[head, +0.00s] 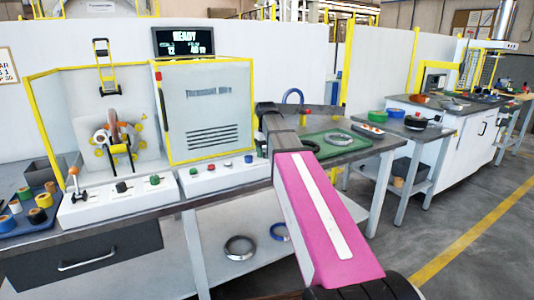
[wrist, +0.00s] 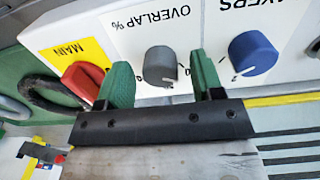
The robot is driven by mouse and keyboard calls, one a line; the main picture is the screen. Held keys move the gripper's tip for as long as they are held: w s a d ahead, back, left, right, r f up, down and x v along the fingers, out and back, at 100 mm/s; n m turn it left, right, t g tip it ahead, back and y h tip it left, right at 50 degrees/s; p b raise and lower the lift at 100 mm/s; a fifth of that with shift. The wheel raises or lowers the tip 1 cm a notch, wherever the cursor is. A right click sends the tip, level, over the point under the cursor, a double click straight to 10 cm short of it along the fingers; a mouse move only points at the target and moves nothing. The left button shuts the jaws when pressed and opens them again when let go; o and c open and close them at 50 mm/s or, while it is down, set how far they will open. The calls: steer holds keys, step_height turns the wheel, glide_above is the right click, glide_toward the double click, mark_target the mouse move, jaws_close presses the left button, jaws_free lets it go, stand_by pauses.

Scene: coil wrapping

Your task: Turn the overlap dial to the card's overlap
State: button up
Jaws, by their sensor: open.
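The grey overlap dial (wrist: 160,66) is on a white panel in the wrist view, its label upside down there. My gripper (wrist: 162,78) is open, with one green finger on each side of the dial in the picture. Whether the fingers touch it I cannot tell. The dial's setting is not readable. In the head view a card (head: 8,66) at the left edge is cut off; its last line seems to end in "30". My arm hides the gripper there.
A red main switch (wrist: 82,80) is close by the left finger, and a blue layers dial (wrist: 252,53) is right of the right finger. A green tray (head: 333,146) lies on the right table.

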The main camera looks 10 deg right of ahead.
step_height(320, 180, up, 10)
steer(key=shift+r, duration=0.2)
steer(key=shift+a, duration=0.1)
stand_by(0.4)
